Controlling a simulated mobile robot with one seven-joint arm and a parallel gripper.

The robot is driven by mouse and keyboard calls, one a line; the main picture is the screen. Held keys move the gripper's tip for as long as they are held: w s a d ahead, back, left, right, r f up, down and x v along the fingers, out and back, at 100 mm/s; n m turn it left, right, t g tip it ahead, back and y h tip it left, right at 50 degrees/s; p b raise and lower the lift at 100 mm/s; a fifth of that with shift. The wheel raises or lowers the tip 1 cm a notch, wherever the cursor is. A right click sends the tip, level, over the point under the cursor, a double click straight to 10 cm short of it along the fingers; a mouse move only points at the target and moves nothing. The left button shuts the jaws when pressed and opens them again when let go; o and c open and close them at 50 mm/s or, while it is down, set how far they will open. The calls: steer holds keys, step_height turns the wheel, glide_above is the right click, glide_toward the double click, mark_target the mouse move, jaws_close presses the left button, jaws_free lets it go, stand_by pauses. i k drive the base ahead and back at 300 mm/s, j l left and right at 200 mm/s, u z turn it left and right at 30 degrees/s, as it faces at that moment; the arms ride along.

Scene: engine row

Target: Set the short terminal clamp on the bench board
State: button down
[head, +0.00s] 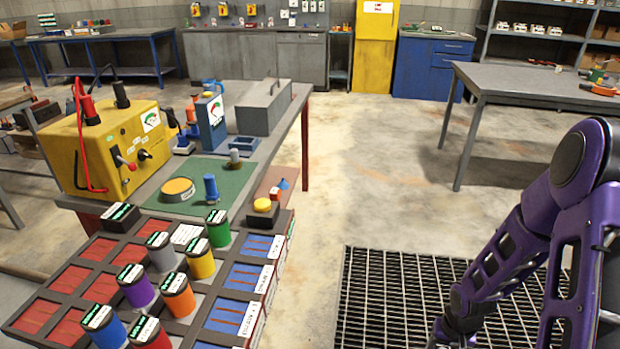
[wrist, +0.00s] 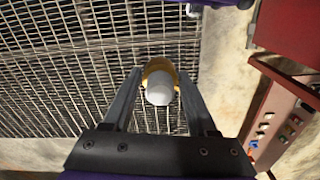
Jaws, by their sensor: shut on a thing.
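My gripper (wrist: 160,103) is shut on a small piece with a round white end (wrist: 160,88) and a yellow-ochre body behind it. I take this piece for the short terminal clamp, though its shape is partly hidden between the fingers. It is held above the floor grating, clear of the bench. In the head view the arm reaches down at the right, and the gripper's fingers are not visible there. A green board (head: 165,205) lies on the bench at the left, with a round yellow-topped disc (head: 177,189) and a blue upright piece (head: 211,187) on it.
A tray rack (head: 100,240) with several coloured spools stands at the bench's near end. A yellow meter box (head: 115,150) and a grey case (head: 263,107) take up the bench top. Floor grating (head: 400,300) lies beside it. Open floor (head: 375,170) separates the bench from a grey table (head: 535,85).

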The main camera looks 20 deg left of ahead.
mark_target(213, 165)
steer(key=i, duration=1.45)
steer(key=i+l+u, duration=0.1)
steer(key=i, duration=1.4)
steer(key=u, duration=2.2)
steer(key=l, duration=0.1)
